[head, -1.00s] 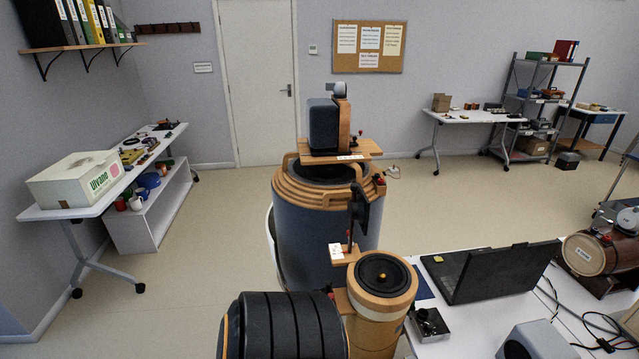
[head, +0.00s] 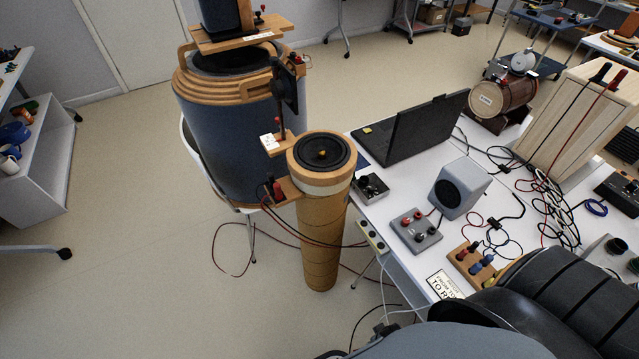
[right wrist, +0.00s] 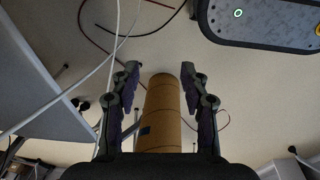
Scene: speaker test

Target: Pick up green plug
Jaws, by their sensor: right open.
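I cannot make out a green plug in either view. In the head view, a small wooden block (head: 463,262) near the front of the white table (head: 412,275) carries red, blue and dark plugs (head: 488,258). A grey box with red and black sockets (head: 416,232) stands beside it. My right gripper (right wrist: 159,78) is open and empty in the right wrist view. A brown cylinder (right wrist: 161,112) shows beyond its fingers, with no visible contact. My left gripper is in neither view.
A laptop (head: 415,130), a small grey speaker (head: 460,188) and tangled cables (head: 560,215) crowd the table. A brown column speaker (head: 320,225) stands at its left edge, before a large blue drum-shaped speaker (head: 228,145). Loose wires (head: 235,262) lie on the floor.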

